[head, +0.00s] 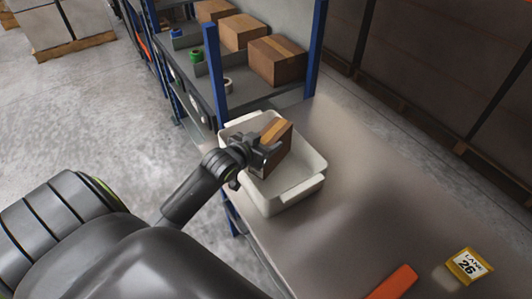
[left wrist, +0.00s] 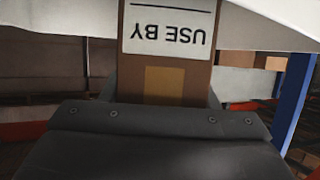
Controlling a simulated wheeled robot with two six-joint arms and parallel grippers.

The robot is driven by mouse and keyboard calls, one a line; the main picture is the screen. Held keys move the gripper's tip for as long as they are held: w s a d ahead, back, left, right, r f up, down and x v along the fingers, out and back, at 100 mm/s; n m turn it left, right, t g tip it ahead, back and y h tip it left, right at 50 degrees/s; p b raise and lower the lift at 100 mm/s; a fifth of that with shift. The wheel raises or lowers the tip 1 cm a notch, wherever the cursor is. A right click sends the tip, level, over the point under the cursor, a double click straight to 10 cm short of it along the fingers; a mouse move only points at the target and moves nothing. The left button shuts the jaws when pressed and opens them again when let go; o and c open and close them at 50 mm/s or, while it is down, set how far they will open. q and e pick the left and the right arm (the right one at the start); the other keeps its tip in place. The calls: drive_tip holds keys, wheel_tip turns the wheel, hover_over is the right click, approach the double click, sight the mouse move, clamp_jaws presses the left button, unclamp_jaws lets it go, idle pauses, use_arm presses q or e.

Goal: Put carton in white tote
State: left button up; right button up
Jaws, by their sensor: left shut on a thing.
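The carton (head: 278,138) is a small brown box with a tan strip on top. My left gripper (head: 262,150) is shut on it and holds it tilted over the white tote, with its lower part inside the rim. The white tote (head: 300,188) stands on the grey bench top. In the left wrist view the carton (left wrist: 178,86) fills the middle, with a white "USE BY" label upside down. The tote's wall (left wrist: 255,62) shows behind it. Whether the carton touches the tote floor is hidden. My right gripper is not in view.
Blue-posted shelving (head: 214,75) with several brown boxes (head: 277,60) stands beyond the tote. A yellow "LANE 26" sign (head: 468,265) and an orange item (head: 393,283) are at the near right of the bench (head: 360,190). The bench middle is clear.

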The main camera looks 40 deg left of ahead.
use_arm(q)
wheel_tip(320, 180, down, 4)
drive_tip(key=shift+r, duration=0.1)
idle(0.4)
drive_tip(key=o, duration=1.7)
drive_tip(key=shift+f, duration=0.25)
drive_tip(key=shift+c, duration=0.2)
drive_tip(key=shift+r, duration=0.2)
drive_tip(key=v, duration=1.2)
drive_tip(key=shift+f, duration=0.15)
